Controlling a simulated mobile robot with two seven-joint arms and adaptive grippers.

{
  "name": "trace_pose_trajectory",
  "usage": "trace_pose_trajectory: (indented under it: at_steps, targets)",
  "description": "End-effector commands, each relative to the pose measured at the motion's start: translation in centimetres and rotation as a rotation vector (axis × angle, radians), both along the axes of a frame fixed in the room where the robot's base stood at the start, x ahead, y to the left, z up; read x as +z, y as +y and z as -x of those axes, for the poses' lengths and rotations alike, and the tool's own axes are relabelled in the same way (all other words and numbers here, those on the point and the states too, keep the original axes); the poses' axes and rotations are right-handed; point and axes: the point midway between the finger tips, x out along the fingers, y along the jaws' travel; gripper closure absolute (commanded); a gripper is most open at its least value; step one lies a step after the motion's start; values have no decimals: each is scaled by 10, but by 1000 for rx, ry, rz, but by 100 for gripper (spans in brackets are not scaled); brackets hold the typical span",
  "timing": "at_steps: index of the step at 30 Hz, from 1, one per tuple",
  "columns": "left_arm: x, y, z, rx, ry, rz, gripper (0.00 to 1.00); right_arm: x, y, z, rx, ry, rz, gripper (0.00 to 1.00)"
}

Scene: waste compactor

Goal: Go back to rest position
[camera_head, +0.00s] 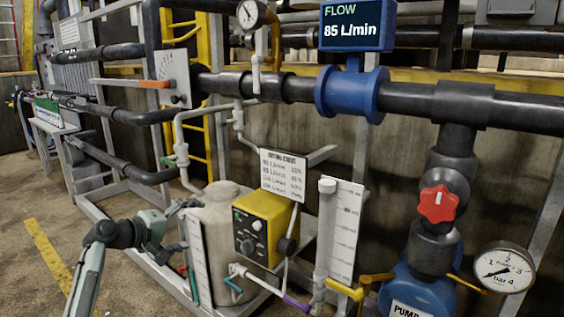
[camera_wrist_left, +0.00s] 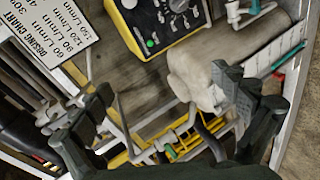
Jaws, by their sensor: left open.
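My left gripper (camera_head: 186,224) comes in from the lower left of the head view. It is open, with its fingers spread apart and nothing between them. It is just left of a beige tank (camera_head: 222,230), and I cannot tell the exact gap. In the left wrist view my left gripper (camera_wrist_left: 163,84) shows its two dark fingers wide apart. The tank (camera_wrist_left: 190,70) lies behind the right finger there. My right gripper shows in neither view.
A yellow dosing box (camera_head: 262,230) and a dosing chart (camera_head: 283,175) stand right of the tank. A large dark pipe with a blue flow meter (camera_head: 350,95) crosses behind. A red valve knob (camera_head: 438,204) and a pressure gauge (camera_head: 504,268) are at right. Bare floor (camera_head: 45,205) lies left.

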Motion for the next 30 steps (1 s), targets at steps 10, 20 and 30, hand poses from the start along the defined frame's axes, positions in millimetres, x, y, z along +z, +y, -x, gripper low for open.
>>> trace_pose_trajectory:
  at_steps: [10,20,30]
  targets:
    - [-224,3,156,-149,239,-563,2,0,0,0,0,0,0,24]
    - [-343,14,359,-460,425,-1045,2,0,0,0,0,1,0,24]
    - [-360,20,440,-621,476,-1219,2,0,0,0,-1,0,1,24]
